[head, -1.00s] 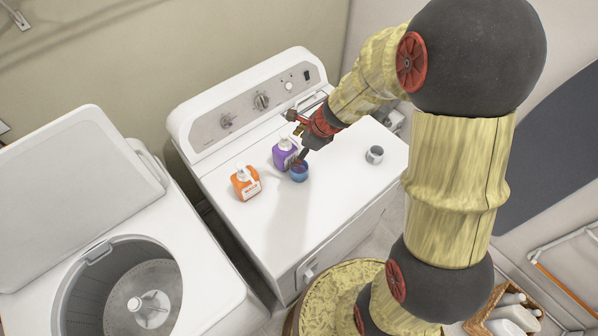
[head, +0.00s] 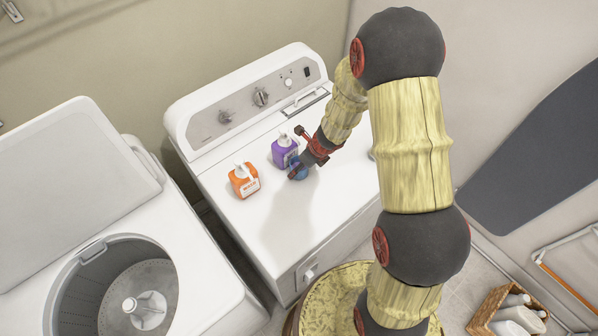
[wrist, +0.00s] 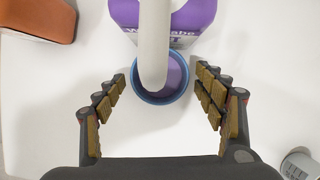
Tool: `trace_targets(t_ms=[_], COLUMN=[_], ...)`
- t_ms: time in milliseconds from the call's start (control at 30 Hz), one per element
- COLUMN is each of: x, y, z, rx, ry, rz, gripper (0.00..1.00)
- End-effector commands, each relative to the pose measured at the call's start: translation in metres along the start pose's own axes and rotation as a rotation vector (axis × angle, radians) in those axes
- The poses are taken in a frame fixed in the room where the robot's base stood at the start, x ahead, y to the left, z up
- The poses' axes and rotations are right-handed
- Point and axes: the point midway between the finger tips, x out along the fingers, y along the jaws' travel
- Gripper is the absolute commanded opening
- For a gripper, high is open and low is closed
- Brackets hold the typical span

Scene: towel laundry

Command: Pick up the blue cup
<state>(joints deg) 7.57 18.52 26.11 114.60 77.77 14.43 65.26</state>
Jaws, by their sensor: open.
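The blue cup (head: 299,171) stands on the white top of the dryer-like machine, close in front of the purple bottle (head: 285,151). My gripper (head: 298,170) is down at the cup and partly covers it in the head view. In the wrist view the cup (wrist: 160,96) is an open ring seen from above, between my two spread fingers (wrist: 160,100), with a gap on either side. The bottle's pale spout (wrist: 155,50) overlaps the cup's opening in that view. The purple bottle also shows at the top of the wrist view (wrist: 190,22).
An orange bottle (head: 244,180) stands left of the purple one; it also shows in the wrist view (wrist: 40,18). A grey cup (wrist: 300,164) sits at the lower right of the wrist view. The machine top (head: 260,225) is clear in front. An open washer (head: 200,285) stands at left.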

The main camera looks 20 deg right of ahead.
Motion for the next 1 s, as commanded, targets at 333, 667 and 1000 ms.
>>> trace_targets(t_ms=[333,667,1000], x=[0.0106,0.0105,0.0105], y=[-0.0002,0.0000,-0.0001], z=[0.0011,0.0011,0.0010], rx=[-0.002,-0.002,-0.002], ry=[-0.001,-0.001,-0.001], rz=[-0.001,0.000,0.000], gripper=[0.70,0.53,0.34])
